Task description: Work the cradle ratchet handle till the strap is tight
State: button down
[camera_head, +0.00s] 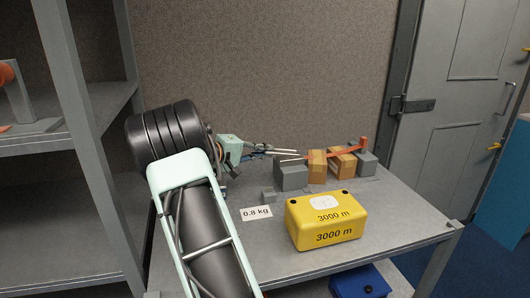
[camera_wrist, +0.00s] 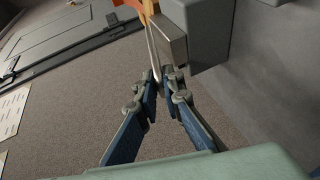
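The strap cradle stands on the grey bench in the head view. An orange strap (camera_head: 350,148) runs over two wooden blocks (camera_head: 317,166) between grey end blocks (camera_head: 291,175). The thin metal ratchet handle (camera_head: 287,151) points left toward my gripper (camera_head: 250,150). In the wrist view the handle (camera_wrist: 152,50) runs down from beside the metal ratchet body (camera_wrist: 171,42). Its lower end lies between the blue-padded fingertips of my gripper (camera_wrist: 161,80). The fingertips are close together, with a narrow gap visible. Whether both pads press on the handle is unclear.
A yellow box marked 3000 m (camera_head: 325,222) stands in front of the cradle. A 0.8 kg label (camera_head: 256,212) and a small grey block (camera_head: 268,194) lie to its left. Grey shelving (camera_head: 85,140) stands at left. A blue object (camera_head: 360,282) sits below the bench.

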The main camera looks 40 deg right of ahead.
jog(key=shift+r, duration=0.1)
dwell(0.4)
jog(key=shift+s+d+r+y+p, duration=0.15)
jog(key=shift+r+y+p, duration=0.6)
jog(key=shift+p, duration=0.25)
jog(key=s+d+r+m+t+y+p, duration=0.2)
jog(key=d+r+y+p, duration=0.5)
jog(key=p, duration=1.1)
jog(key=shift+s+t+y+p, duration=0.3)
jog(key=shift+s+t+y, duration=0.35)
jog(key=shift+s+t, duration=0.3)
jog(key=shift+s+d+r, duration=0.1)
jog(key=shift+d, duration=0.15)
jog(key=c, duration=2.1)
grip_release()
jog(key=shift+d, duration=0.1)
